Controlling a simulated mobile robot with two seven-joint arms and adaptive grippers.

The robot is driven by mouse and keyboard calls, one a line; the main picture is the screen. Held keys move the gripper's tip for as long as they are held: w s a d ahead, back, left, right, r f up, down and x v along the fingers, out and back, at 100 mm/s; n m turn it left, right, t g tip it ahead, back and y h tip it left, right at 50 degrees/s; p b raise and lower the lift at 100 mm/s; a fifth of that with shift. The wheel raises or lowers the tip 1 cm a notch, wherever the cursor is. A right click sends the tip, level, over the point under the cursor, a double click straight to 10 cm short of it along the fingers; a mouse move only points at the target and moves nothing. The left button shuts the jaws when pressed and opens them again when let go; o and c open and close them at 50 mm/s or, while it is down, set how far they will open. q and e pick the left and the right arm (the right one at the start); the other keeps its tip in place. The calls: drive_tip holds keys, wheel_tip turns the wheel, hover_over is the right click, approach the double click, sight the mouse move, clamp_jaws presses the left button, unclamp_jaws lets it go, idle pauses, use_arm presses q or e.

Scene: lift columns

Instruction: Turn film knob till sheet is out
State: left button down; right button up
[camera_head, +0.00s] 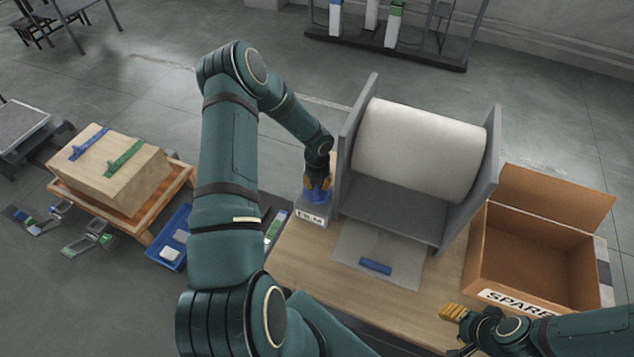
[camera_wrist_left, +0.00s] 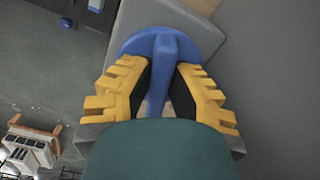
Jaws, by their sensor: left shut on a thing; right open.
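The blue film knob (camera_head: 316,195) sits on a grey labelled block at the left side of the roll stand. My left gripper (camera_head: 318,183) is over it from above. In the left wrist view my left gripper's yellow fingers (camera_wrist_left: 160,95) are closed on the raised bar of the blue knob (camera_wrist_left: 150,45). A large white film roll (camera_head: 418,150) lies between the grey side plates. A translucent sheet (camera_head: 350,247) with a blue bar (camera_head: 376,266) at its front lies out on the wooden table (camera_head: 300,258). My right gripper (camera_head: 455,322) is open and empty near the table's front right.
An open cardboard box (camera_head: 535,250) labelled "SPARE" stands right of the stand, beside my right gripper. Bare table shows in front of the sheet.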

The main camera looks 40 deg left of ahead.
use_arm(q)
drive_tip(key=shift+s+d+f+m, duration=0.1)
drive_tip(key=shift+m, duration=0.4)
drive_tip(key=c, duration=0.9)
unclamp_jaws()
drive_tip(key=shift+r, duration=0.5)
wheel_tip(320, 180, up, 11)
